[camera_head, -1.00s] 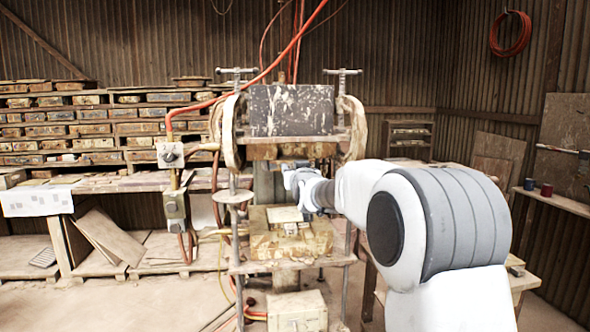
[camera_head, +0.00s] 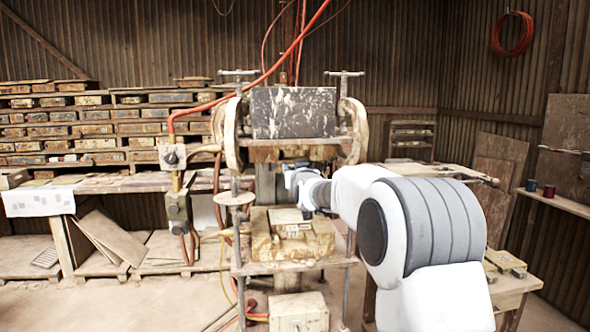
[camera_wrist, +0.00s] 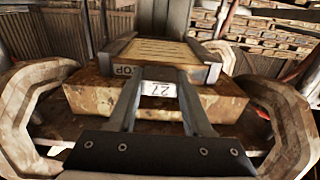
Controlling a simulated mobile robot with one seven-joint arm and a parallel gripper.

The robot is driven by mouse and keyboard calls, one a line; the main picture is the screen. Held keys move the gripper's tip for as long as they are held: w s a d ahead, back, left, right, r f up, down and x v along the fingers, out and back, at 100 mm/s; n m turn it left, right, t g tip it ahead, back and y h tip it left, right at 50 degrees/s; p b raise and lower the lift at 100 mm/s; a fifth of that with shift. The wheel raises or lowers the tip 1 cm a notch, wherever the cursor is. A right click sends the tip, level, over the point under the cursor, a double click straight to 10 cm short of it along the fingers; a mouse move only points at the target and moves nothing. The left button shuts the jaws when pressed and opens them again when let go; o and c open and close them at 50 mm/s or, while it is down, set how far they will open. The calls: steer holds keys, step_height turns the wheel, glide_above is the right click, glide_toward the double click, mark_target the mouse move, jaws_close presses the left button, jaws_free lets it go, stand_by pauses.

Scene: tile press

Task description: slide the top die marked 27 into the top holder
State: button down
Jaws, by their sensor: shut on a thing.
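In the wrist view the die (camera_wrist: 157,89) shows a white label reading 27, upside down, between my fingers. My gripper (camera_wrist: 158,74) is shut on it. Just beyond is the top holder (camera_wrist: 122,71), marked TOP, with grey rails on both sides and a tan slatted face between them. The die lines up between the rails; how far it sits inside them is hidden by the fingers and the front edge. In the head view my gripper (camera_head: 297,178) is within the press, under its upper block; the die cannot be made out there.
The lower block of the press (camera_head: 263,243) carries a pale tile-like piece below my gripper. Thick curved side frames (camera_wrist: 22,100) stand close on both sides. A round side plate (camera_head: 235,198) and a red hose (camera_head: 252,80) are at left. A wooden table (camera_head: 512,284) stands at right.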

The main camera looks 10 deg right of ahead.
steer(key=shift+w+r, duration=0.15)
steer(key=shift+r, duration=0.1)
steer(key=shift+w+p, duration=0.65)
steer(key=shift+w, duration=0.45)
steer(key=shift+w+p, duration=0.45)
steer(key=shift+w, duration=0.25)
steer(key=shift+c, duration=2)
jaws_free()
steer(key=shift+o, duration=0.8)
steer(key=shift+f, duration=0.35)
steer(key=s+b, duration=0.4)
steer(key=s, duration=1.2)
steer(key=s+f+g, duration=0.4)
steer(key=s+f, duration=0.2)
steer(key=s, duration=0.7)
steer(key=s+f+g, duration=0.4)
steer(key=s+f, duration=0.2)
steer(key=s, duration=0.8)
steer(key=s+f+g, duration=0.4)
steer(key=s+f, duration=0.2)
steer(key=s, duration=0.7)
steer(key=shift+s, duration=0.3)
